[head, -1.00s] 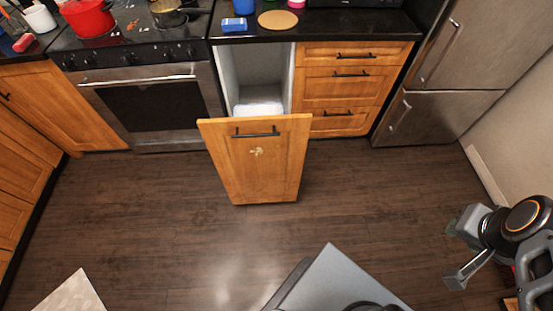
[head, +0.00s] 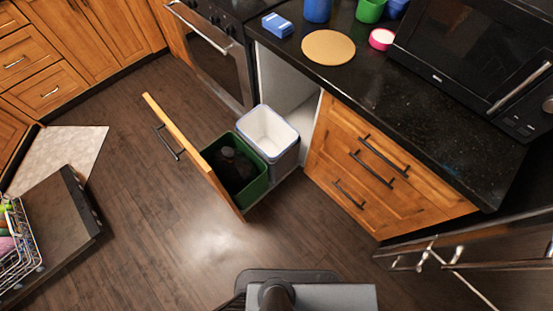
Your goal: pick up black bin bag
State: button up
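The black bin bag (head: 236,165) appears as a dark, crumpled mass inside a green bin (head: 262,187). The bin stands in the pulled-out cabinet drawer, just behind its wooden front (head: 195,158). The bag's lower part is hidden by the bin walls, and its exact outline is hard to make out. My gripper is not in view now.
A white-lined grey bin (head: 269,130) stands behind the green one in the same drawer. Closed wooden drawers (head: 375,175) and the black counter (head: 400,107) are to the right. An open dishwasher door (head: 55,235) is at lower left. Dark floor (head: 160,220) between is clear.

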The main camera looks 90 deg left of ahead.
aim_at(234, 169)
jog(key=u, duration=0.05)
jog(key=i, duration=0.35)
jog(key=u, duration=4.4)
jog(key=k, duration=1.15)
jog(key=z, duration=0.25)
jog(key=i, duration=1.55)
jog(key=u, duration=0.55)
